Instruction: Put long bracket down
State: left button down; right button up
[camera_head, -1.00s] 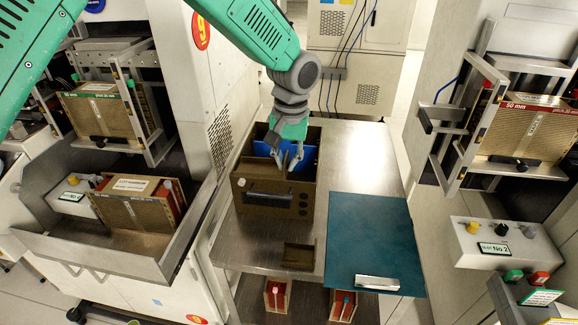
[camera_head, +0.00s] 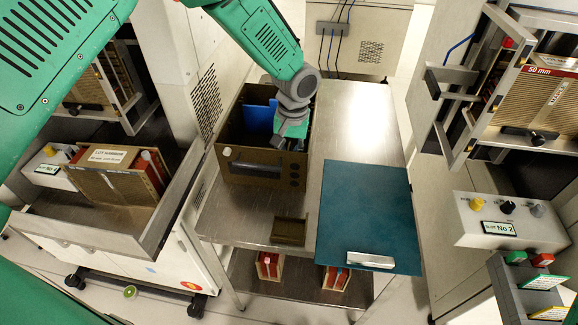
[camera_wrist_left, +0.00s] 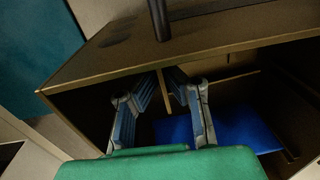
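My left gripper (camera_head: 284,140) reaches down into the open top of a brown box (camera_head: 262,178) on the steel table, and its fingers are mostly hidden there. In the left wrist view its two fingers (camera_wrist_left: 164,80) stand apart inside the box, with a thin tan strip (camera_wrist_left: 163,92) behind or between the tips. I cannot tell whether the strip is part of the box, and I see no clear grasp. A short silver bar (camera_head: 370,260), possibly the bracket, lies on the teal mat (camera_head: 365,205). My right gripper is not in view.
A blue panel (camera_head: 258,116) stands inside the box and shows in the wrist view (camera_wrist_left: 235,130). A small brown tray (camera_head: 288,232) sits in front of the box. Red-sided parts (camera_head: 269,265) stand on the lower shelf. The steel table (camera_head: 352,115) is clear behind the mat.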

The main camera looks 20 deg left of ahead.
pick_arm(q)
notch_tip(320, 180, down, 5)
jog(key=shift+r, duration=0.1)
dwell(0.3)
jog(key=c, duration=2)
grip_release()
jog(key=shift+r, duration=0.1)
notch_tip(320, 180, up, 12)
jog(key=shift+d+p, duration=0.4)
jog(key=shift+p, duration=0.05)
